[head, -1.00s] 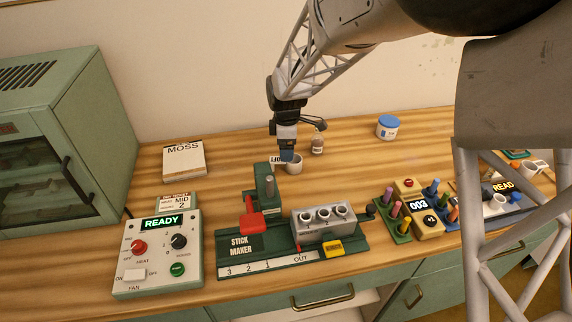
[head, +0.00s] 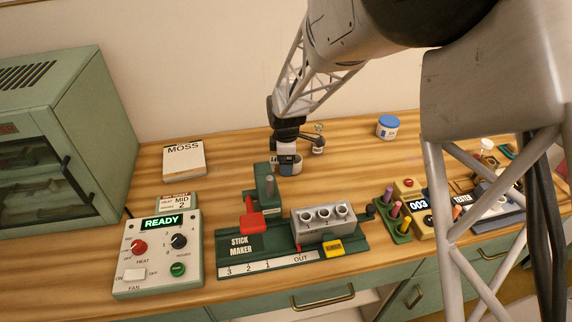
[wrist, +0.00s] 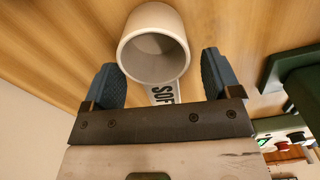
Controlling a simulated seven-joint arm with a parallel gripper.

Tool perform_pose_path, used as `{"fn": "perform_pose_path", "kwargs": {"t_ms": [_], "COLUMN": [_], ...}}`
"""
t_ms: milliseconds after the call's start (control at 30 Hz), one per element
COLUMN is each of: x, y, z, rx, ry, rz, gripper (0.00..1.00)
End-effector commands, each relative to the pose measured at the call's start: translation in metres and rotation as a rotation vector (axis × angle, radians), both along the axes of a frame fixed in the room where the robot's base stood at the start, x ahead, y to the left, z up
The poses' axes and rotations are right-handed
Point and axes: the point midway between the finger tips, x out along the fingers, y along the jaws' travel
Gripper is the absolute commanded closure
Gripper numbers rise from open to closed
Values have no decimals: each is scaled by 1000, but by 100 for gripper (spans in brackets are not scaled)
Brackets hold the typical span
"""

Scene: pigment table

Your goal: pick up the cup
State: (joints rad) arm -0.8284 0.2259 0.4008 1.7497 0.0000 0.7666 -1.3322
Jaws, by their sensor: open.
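The cup (wrist: 154,52) is small, round and off-white, and it looks empty. In the wrist view it lies ahead of and between the two blue fingers of my gripper (wrist: 160,82), with a gap on each side. My gripper is open.
The green stick maker (head: 232,244) stands in front of the cup, with its post close by. A small jar (head: 318,146) is just right of the cup. A blue-lidded jar (head: 388,127) and the MOSS box (head: 184,158) stand farther off. The table (head: 225,165) left of the cup is clear.

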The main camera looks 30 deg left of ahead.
Motion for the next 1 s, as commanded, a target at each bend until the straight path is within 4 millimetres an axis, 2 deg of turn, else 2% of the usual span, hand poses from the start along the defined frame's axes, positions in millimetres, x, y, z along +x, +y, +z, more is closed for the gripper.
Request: {"fn": "perform_pose_path", "kwargs": {"t_ms": [633,1000], "x": [0,0], "y": [0,0], "z": [-3,-3], "rx": [1,1], "ry": [-1,-1], "rz": [0,0], "gripper": [18,75]}}
